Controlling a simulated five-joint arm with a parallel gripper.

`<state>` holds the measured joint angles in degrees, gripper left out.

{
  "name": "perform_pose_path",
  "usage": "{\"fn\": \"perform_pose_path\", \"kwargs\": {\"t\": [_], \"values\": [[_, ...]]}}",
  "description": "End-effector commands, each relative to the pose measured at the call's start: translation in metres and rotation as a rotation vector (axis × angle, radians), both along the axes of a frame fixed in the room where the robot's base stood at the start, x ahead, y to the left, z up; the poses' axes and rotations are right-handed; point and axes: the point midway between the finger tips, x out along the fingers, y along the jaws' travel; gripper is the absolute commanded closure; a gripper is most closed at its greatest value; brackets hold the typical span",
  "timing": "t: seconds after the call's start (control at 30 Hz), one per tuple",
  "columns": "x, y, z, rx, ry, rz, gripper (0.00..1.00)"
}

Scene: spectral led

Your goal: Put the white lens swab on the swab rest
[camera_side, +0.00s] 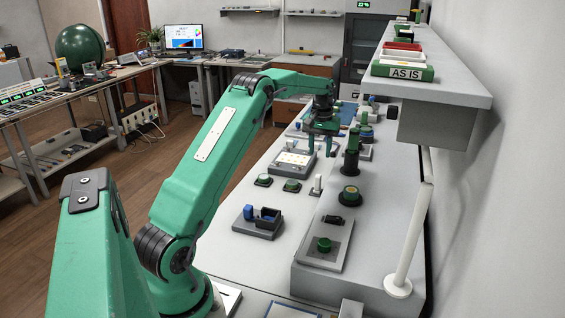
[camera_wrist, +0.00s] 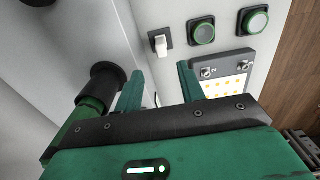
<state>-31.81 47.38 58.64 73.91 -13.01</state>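My gripper (camera_side: 320,148) is over the long grey bench, above and behind the LED panel in the side view. In the wrist view its two green fingers (camera_wrist: 160,88) stand apart with nothing between them. A small white upright piece (camera_wrist: 159,44) on a dark square base lies beyond the fingertips; it looks like the white lens swab, but I cannot be sure. It seems to be the white upright piece (camera_side: 317,184) in the side view, nearer the camera than my gripper. I cannot clearly identify the swab rest in either view.
Two green round pieces on dark bases (camera_wrist: 201,32) (camera_wrist: 253,20) and the LED panel (camera_wrist: 232,84) lie right of the white piece. A dark-topped green cylinder (camera_wrist: 100,88) stands close left of the fingers. A raised grey ledge (camera_side: 365,235) runs along the bench's right side.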

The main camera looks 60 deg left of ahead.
Motion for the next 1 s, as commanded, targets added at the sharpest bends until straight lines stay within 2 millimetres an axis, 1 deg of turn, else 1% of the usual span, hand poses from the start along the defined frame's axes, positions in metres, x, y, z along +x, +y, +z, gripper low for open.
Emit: {"fn": "perform_pose_path", "kwargs": {"t": [0.17, 0.27, 0.47, 0.6, 0.7, 0.87, 1.0], "values": [[-0.001, -0.015, 0.017, 0.010, -0.016, -0.028, 0.61], [-0.003, -0.030, 0.033, 0.019, -0.032, -0.057, 0.61], [-0.014, -0.072, 0.073, 0.044, -0.075, -0.134, 0.61], [-0.028, -0.103, 0.098, 0.060, -0.107, -0.192, 0.61], [-0.040, -0.125, 0.113, 0.071, -0.129, -0.233, 0.61], [-0.063, -0.157, 0.133, 0.089, -0.166, -0.296, 0.61], [-0.085, -0.185, 0.147, 0.104, -0.200, -0.353, 0.61]]}}
